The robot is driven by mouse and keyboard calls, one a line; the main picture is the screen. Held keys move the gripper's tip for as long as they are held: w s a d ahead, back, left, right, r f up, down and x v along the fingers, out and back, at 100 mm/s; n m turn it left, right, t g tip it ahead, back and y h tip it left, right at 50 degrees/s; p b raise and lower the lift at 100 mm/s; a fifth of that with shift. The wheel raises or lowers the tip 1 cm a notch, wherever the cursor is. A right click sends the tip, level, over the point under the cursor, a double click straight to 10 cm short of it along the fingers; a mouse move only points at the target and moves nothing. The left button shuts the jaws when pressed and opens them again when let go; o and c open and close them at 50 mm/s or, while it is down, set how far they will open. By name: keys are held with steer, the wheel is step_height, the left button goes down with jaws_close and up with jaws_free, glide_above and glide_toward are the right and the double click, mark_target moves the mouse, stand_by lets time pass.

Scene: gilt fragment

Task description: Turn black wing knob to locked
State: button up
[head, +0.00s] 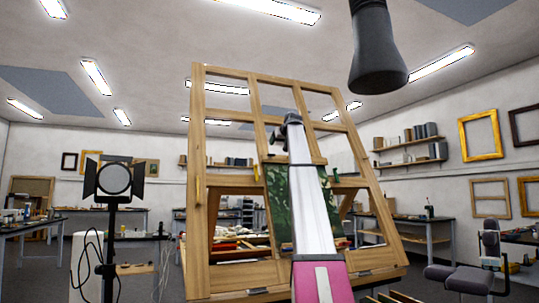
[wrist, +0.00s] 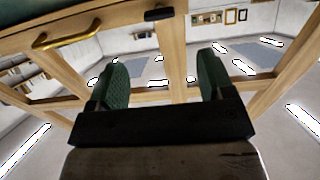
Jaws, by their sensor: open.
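A small black piece (wrist: 159,14), which looks like the wing knob, is fixed to the wooden crossbar at the top of the wrist view. Its wings and their angle are too small to make out. My gripper (wrist: 160,66) is open and empty, with its two green-padded fingers wide apart. The black piece appears beyond the fingertips, roughly centred between them and not touched. In the head view my arm runs up in front of the wooden easel frame (head: 200,220), and my gripper is mostly hidden there.
A brass handle (wrist: 65,35) sits on the wood to the left in the wrist view. A dark green painting (head: 283,205) stands in the frame behind my arm. A black studio lamp (head: 113,180) stands left, a dark hood (head: 377,60) hangs above, and a chair (head: 460,278) is right.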

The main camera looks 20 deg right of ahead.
mark_target(271, 156)
steer(key=x, duration=1)
steer(key=shift+w+f, duration=0.15)
steer(key=shift+f, duration=0.1)
steer(key=c, duration=0.9)
